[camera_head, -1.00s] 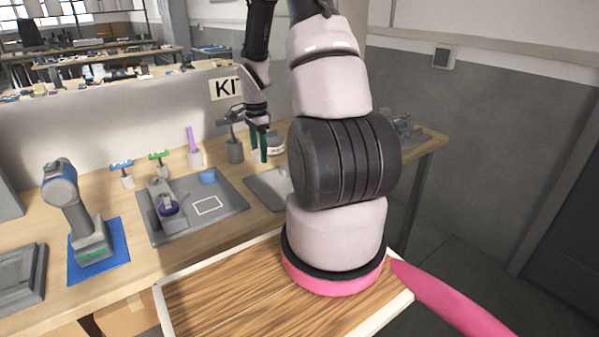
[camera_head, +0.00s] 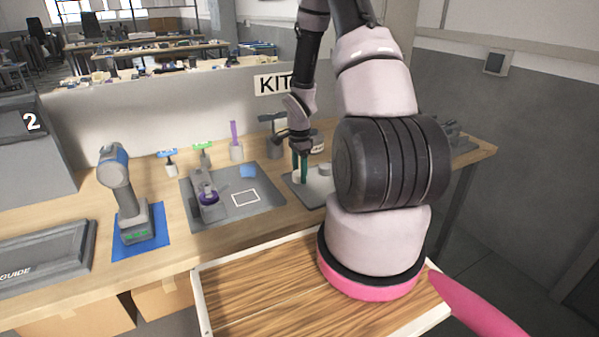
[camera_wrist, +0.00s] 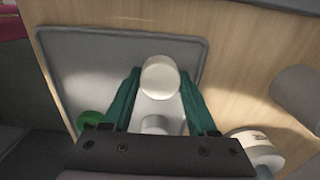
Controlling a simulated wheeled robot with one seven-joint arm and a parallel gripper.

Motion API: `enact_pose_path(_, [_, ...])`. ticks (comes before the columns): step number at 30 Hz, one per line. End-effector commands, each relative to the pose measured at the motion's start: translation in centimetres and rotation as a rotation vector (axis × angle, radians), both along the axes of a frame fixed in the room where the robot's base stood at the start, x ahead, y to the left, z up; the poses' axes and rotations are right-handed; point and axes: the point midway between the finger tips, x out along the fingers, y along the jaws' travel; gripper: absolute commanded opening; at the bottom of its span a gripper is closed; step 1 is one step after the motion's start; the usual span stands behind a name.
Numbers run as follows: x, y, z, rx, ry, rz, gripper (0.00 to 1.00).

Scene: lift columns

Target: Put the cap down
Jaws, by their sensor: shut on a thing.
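The cap (camera_wrist: 160,78) is a pale, round-topped piece between my green fingertips in the wrist view. My gripper (camera_wrist: 160,88) is shut on it. A second pale shape (camera_wrist: 155,125) shows between the fingers, nearer the palm; I cannot tell whether it belongs to the cap. In the head view my gripper (camera_head: 300,172) points down over the light grey tray (camera_head: 313,198), with a small pale patch at its fingertips. The tray (camera_wrist: 72,50) also lies under the fingers in the wrist view. Whether the cap touches the tray is not clear.
A white jar (camera_wrist: 256,146) stands close to the right finger in the wrist view. A green ring-like piece (camera_wrist: 90,118) lies at the left. In the head view a darker grey tray (camera_head: 215,218), a drill (camera_head: 118,180) and a purple upright piece (camera_head: 235,138) are further left.

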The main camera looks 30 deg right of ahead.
Motion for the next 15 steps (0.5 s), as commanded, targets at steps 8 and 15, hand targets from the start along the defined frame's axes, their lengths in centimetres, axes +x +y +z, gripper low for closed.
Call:
enact_pose_path(8, [0.0,0.0,-0.02,0.0,0.0,0.0,0.88])
enact_pose_path(15, [0.05,-0.02,0.7,-0.001,-0.002,0.0,0.88])
